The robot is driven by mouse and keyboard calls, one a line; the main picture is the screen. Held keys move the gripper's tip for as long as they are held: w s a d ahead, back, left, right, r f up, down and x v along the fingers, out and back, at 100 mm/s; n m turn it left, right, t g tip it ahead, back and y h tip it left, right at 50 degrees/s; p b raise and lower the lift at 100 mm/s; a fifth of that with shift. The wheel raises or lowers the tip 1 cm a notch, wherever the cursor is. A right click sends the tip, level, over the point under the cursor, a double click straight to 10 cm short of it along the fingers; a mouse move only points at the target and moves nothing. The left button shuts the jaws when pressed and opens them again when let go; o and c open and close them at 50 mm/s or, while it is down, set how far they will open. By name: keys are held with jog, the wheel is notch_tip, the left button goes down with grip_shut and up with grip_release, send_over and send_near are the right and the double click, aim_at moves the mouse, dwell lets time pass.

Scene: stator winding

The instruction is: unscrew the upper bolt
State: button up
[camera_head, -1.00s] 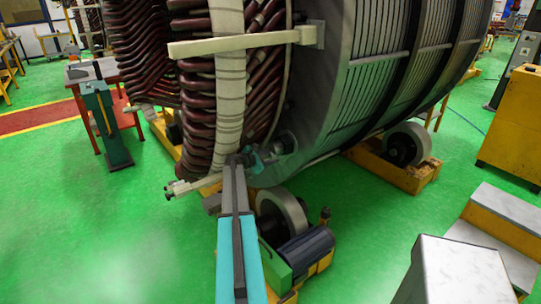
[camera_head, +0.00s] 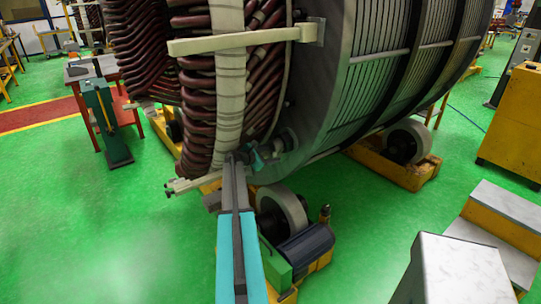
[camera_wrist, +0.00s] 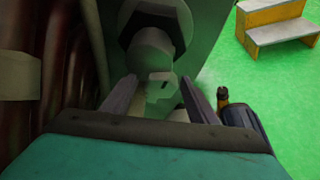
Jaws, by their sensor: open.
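In the wrist view a grey hex-headed bolt (camera_wrist: 152,48) shows at the top centre, in front of a wider round collar. A smaller pale hex-shaped piece (camera_wrist: 160,86) lies just below it, between the finger tips. I cannot tell for sure which of these is the upper bolt. My gripper (camera_wrist: 160,98) is open, with one finger on each side of the smaller piece. Contact is not clear. In the head view my gripper (camera_head: 256,160) is at the lower end of the stator (camera_head: 335,110), beside a small metal fitting (camera_head: 286,140), partly hidden by my arm.
Dark red winding coils (camera_head: 197,95) stand left of my gripper; a pale bar (camera_head: 240,42) juts out above. A roller wheel (camera_head: 283,208) on a yellow stand sits below. Grey-topped steps (camera_head: 500,225) stand at the right. Green floor is clear at the left front.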

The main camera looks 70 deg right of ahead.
jog(key=b+v, duration=0.3)
jog(key=v, duration=1)
jog(key=shift+a+b, duration=0.4)
jog(key=shift+w+r, duration=0.15)
jog(key=shift+w, duration=0.05)
jog(key=m+b, duration=0.1)
jog(key=b, duration=0.3)
jog(key=s+f+m+t+h+b, duration=0.1)
jog(key=b, duration=0.3)
jog(key=s+f+m+h+b, duration=0.1)
jog(key=m+b, duration=0.1)
jog(key=b, duration=0.1)
jog(key=shift+s+a+t+b, duration=0.25)
jog(key=shift+t+b, duration=0.05)
jog(key=shift+b, duration=0.1)
jog(key=shift+d, duration=0.15)
jog(key=shift+p+x, duration=0.95)
jog(key=shift+x, duration=5.85)
